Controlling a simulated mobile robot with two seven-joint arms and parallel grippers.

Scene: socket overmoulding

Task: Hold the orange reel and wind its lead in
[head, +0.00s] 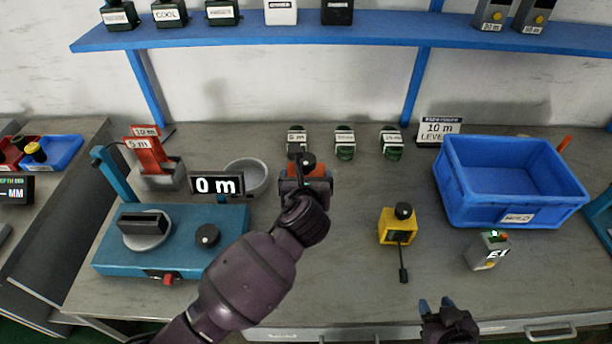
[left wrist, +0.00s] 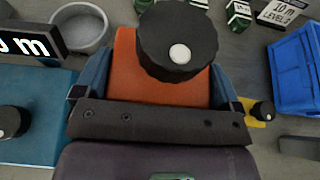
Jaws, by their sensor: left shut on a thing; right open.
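The orange reel (head: 318,171) is at the middle of the bench, mostly hidden behind my left gripper in the head view. In the left wrist view the orange reel (left wrist: 150,85) has a black knob with a pale centre on top. My left gripper (head: 305,180) is shut on it, with a blue finger on each side of its body in the left wrist view (left wrist: 155,90). Its lead is not visible. My right gripper (head: 437,307) is open and empty near the bench's front edge.
A yellow reel (head: 396,229) with a hanging lead stands right of middle. A blue bin (head: 460,200) and a grey box (head: 488,250) are at the right. A teal machine (head: 110,250) reading "0 m" and a grey bowl (head: 262,188) are at the left. Several small items stand behind.

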